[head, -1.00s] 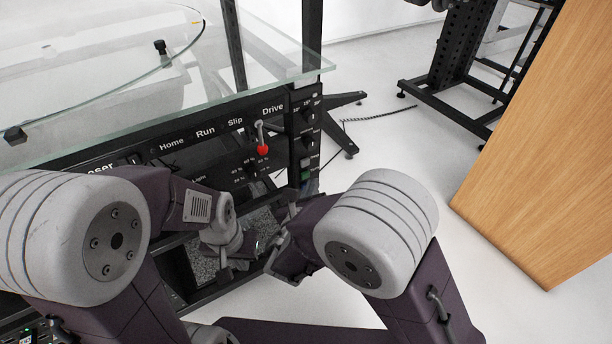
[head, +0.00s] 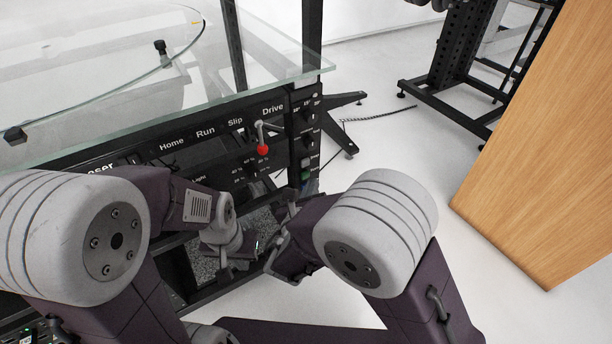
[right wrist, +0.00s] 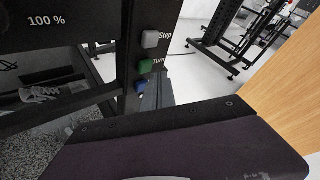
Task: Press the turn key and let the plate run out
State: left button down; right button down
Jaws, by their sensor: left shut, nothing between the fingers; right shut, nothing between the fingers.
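The turn key is a green square button (right wrist: 145,66) labelled "Turn" on the black panel post, between a grey "Step" button (right wrist: 150,39) and a blue button (right wrist: 141,87). The green key also shows small in the head view (head: 306,176). My right gripper (head: 291,209) is shut and empty, just below and left of the keys, mostly hidden by its arm. I cannot tell whether it touches a key. My left gripper (head: 227,264) is shut and empty, low in front of the rack. The round plate (head: 150,76), with a yellow mark near its rim, lies at the upper left.
A red-knobbed lever (head: 263,149) sticks out of the control panel (head: 205,132) under "Drive". The glass sheet (head: 270,83) overhangs the panel. A wooden board (head: 545,150) stands at the right. A black frame (head: 455,70) stands behind; white floor lies between.

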jog(key=shift+w, duration=0.1)
jog(key=shift+w+a, duration=0.2)
